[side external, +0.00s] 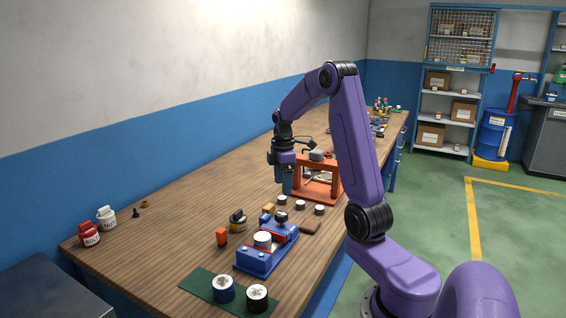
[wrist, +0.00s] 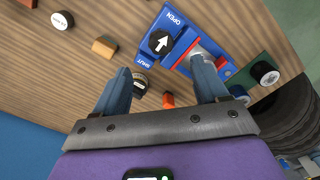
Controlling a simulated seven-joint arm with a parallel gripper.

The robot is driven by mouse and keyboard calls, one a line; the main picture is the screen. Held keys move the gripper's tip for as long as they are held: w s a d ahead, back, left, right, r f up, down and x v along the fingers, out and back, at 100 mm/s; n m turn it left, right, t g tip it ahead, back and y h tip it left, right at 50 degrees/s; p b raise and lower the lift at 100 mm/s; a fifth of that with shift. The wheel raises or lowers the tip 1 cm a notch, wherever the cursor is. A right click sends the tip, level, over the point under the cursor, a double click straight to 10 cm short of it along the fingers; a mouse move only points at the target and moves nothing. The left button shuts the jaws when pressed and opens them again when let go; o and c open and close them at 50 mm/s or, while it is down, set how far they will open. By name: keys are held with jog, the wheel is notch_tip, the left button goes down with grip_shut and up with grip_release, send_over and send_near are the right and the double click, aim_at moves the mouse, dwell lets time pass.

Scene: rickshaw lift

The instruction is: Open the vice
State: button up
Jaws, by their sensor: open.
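The vice (side external: 254,262) is a blue block with red jaws on the near part of the bench. A white-topped cylinder (side external: 263,239) stands between the jaws. A dark knob (side external: 281,217) sits at the vice's far end. In the wrist view the vice (wrist: 181,68) has OPEN and SHUT labels, and its black knob (wrist: 160,41) carries a white arrow pointing up and right. My gripper (side external: 286,186) is in the air beyond the vice, beside an orange frame. In the wrist view my gripper (wrist: 161,69) is open and empty; its right finger hides part of the cylinder.
The orange frame (side external: 318,198) stands behind the vice. Several round pieces, a brown block (side external: 311,227), a black-and-yellow item (side external: 238,221) and an orange piece (side external: 222,237) lie close around it. A green mat (side external: 200,287) with two jars is in front. The bench's left part is mostly clear.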

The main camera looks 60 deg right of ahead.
notch_tip(320, 180, up, 7)
jog(key=shift+f, duration=0.15)
jog(key=shift+a, duration=0.1)
dwell(0.4)
jog(key=s+a+f+n, duration=0.1)
jog(key=s+a, duration=0.1)
jog(key=a, duration=1)
jog(key=s+a+n, duration=0.1)
jog(key=s+a, duration=0.2)
jog(key=a, duration=0.9)
jog(key=s+a+f, duration=0.1)
jog(key=s+a, duration=0.2)
jog(key=s, duration=0.3)
jog(key=s+a+f+n, duration=0.1)
jog(key=s+a, duration=0.1)
jog(key=s, duration=0.5)
jog(key=s+a+f, duration=0.1)
jog(key=s+a, duration=0.2)
jog(key=s, duration=0.3)
jog(key=shift+s+a+f, duration=0.25)
jog(key=shift+a, duration=0.1)
